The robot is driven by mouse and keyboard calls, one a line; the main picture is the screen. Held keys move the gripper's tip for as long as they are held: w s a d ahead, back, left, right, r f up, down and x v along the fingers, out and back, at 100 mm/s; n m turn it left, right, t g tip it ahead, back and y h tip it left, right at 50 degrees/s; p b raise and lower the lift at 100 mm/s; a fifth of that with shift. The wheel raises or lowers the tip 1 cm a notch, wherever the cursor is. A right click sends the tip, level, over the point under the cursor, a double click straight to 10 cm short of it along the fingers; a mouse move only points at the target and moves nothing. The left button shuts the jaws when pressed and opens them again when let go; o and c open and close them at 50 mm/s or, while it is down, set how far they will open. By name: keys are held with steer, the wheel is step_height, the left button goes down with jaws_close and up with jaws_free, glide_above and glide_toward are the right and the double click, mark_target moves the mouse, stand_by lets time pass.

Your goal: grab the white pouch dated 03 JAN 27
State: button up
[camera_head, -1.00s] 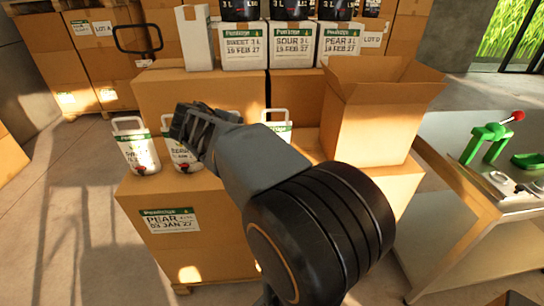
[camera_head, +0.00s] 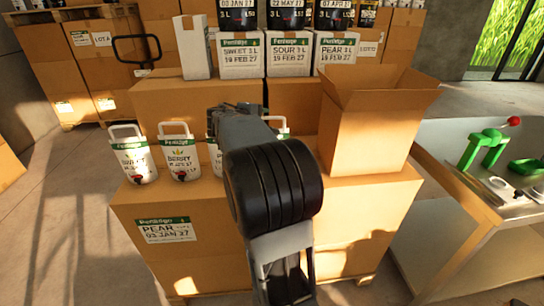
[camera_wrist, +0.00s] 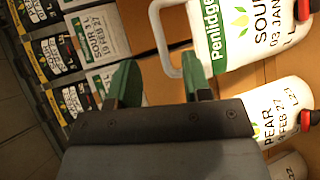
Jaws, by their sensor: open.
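The white pouch marked SOUR, 03 JAN 27 (camera_wrist: 262,32) is at the upper right of the wrist view, its white handle loop to the left, near my finger. My gripper (camera_wrist: 160,72) is open, with green fingertips and nothing between them. A pouch marked PEAR (camera_wrist: 278,115), dated FEB 27, lies below it in that view. In the head view, white pouches stand on a box: a left one (camera_head: 132,158), BERRY (camera_head: 180,158), a third (camera_head: 215,158) partly hidden, and another (camera_head: 281,126) mostly behind my arm. The dates on these are not readable there.
The supporting carton (camera_head: 165,258) itself carries a PEAR 03 JAN 27 label. An open carton (camera_head: 365,130) stands to the right. White boxes (camera_head: 290,55) and dark pouches (camera_head: 287,15) are behind. A metal table (camera_head: 455,195) is at right.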

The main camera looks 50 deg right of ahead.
mark_target(272, 118)
steer(key=x, duration=0.5)
steer(key=shift+a+f+p, duration=0.1)
steer(key=shift+p, duration=0.3)
jaws_close()
stand_by(1.0)
